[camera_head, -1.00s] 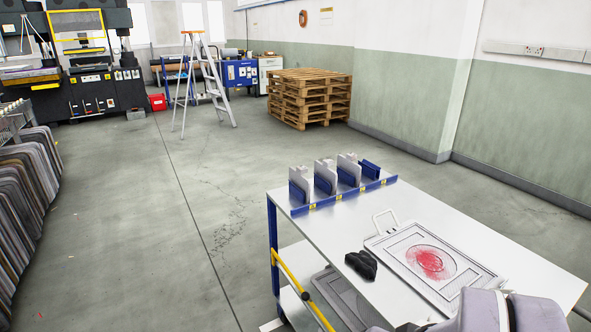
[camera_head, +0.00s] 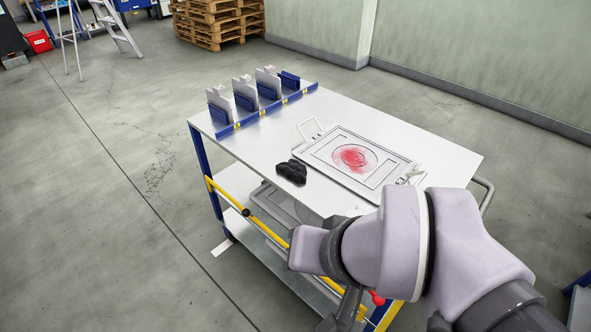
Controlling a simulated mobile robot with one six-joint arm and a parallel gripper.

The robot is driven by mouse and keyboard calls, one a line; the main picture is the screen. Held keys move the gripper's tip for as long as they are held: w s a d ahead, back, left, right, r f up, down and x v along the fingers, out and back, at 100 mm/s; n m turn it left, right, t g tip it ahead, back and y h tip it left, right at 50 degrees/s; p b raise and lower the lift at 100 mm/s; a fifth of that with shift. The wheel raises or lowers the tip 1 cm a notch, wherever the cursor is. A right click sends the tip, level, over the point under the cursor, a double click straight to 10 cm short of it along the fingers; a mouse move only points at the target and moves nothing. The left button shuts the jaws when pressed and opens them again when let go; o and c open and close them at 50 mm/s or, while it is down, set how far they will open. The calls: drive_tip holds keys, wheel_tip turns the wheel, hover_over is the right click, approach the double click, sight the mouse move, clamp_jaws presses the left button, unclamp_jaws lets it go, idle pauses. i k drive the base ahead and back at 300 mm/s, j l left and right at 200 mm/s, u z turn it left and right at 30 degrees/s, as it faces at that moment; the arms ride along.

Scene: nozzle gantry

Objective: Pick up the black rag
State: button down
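The black rag (camera_head: 291,173) lies crumpled on the white top of the cart (camera_head: 255,165), near its front left edge. It is just left of a flat white framed plate (camera_head: 336,172) with a red smear in its middle, and the two are close together. My arm comes in from the lower right, in front of the cart. Its grey links cover the cart's near corner. My gripper's fingers cannot be made out at the bottom of the view, and nothing touches the rag.
Several upright grey and blue holders (camera_head: 268,82) stand in a blue rail along the cart's far left edge. A yellow bar (camera_head: 232,200) runs along the cart's near side. Pallets (camera_head: 221,22) and a stepladder (camera_head: 118,28) stand behind. The floor at left is clear.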

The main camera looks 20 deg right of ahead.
sight(293, 170)
drive_tip(key=i+j+z, duration=0.15)
drive_tip(key=i, duration=0.4)
drive_tip(key=i+j+z, duration=0.1)
drive_tip(key=i+j, duration=0.35)
